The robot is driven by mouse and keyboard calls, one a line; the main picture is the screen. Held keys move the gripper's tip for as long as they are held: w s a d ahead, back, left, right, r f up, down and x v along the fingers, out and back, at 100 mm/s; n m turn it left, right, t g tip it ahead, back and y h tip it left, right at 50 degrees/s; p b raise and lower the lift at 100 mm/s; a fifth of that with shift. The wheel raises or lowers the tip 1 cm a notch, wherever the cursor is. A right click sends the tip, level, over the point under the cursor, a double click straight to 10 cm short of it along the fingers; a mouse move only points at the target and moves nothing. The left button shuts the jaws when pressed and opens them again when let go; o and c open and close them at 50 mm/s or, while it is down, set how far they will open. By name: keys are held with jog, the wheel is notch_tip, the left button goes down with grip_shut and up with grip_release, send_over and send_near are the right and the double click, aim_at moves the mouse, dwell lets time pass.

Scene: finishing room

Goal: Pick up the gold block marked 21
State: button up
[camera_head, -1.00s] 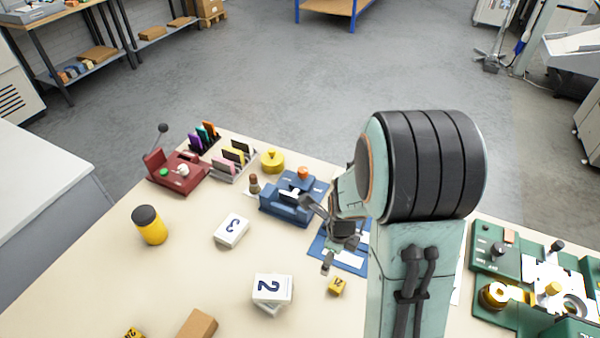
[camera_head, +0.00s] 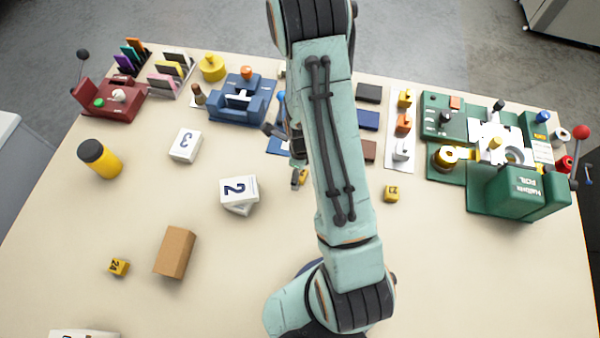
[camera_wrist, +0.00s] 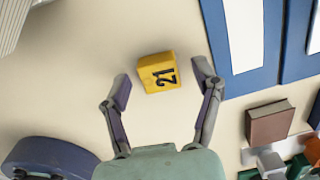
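The gold block marked 21 (camera_wrist: 158,73) sits on the table in the wrist view, its dark number readable. My gripper (camera_wrist: 162,78) is open, with one finger left of the block and the other right of it. A gap shows on both sides, and nothing is held. In the head view the block (camera_head: 302,178) is partly hidden behind a dark finger of my gripper (camera_head: 284,156). How high the fingertips are above the table is hard to tell.
Another gold block (camera_head: 391,193) lies right of my arm, and one marked 24 (camera_head: 118,267) lies left, near a brown block (camera_head: 175,252). White tiles marked 2 (camera_head: 239,190) are close on the left. A blue fixture (camera_head: 243,98) stands behind; a green machine (camera_head: 505,190) stands right.

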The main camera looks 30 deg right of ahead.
grip_shut()
